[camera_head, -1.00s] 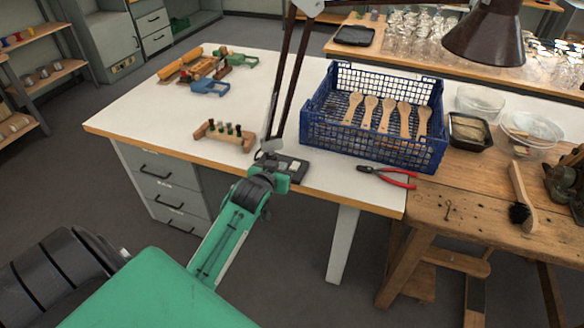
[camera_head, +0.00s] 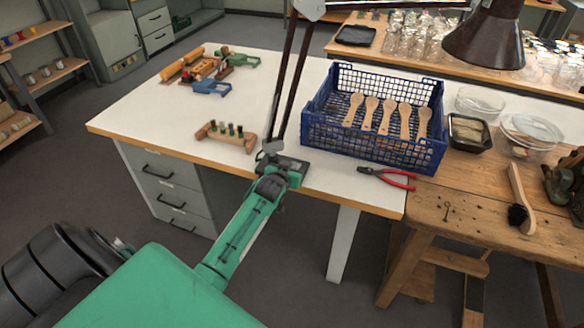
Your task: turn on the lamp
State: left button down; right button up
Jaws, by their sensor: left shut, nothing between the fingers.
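The lamp is a dark brown desk lamp. Its shade (camera_head: 487,38) hangs at the upper right and its jointed arm (camera_head: 292,80) rises from the front edge of the white table. My left gripper (camera_head: 284,165) is shut and empty, at the lamp's dark base near that edge. The gripper covers much of the base, so a switch there cannot be made out. I cannot tell whether the gripper touches the base. No glow shows at the shade. My right gripper is not in view.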

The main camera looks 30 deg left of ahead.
pick_arm(q)
jog(key=shift+f, duration=0.3)
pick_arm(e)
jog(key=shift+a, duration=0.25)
pick_arm(q)
jog(key=shift+s+f, duration=0.15)
jog(key=shift+f, duration=0.3)
jog(key=shift+d, duration=0.1)
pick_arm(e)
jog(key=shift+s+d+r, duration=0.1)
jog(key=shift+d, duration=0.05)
pick_arm(q)
jog(key=shift+r, duration=0.2)
jog(key=shift+r+p, duration=0.65)
jog(key=shift+p, duration=0.25)
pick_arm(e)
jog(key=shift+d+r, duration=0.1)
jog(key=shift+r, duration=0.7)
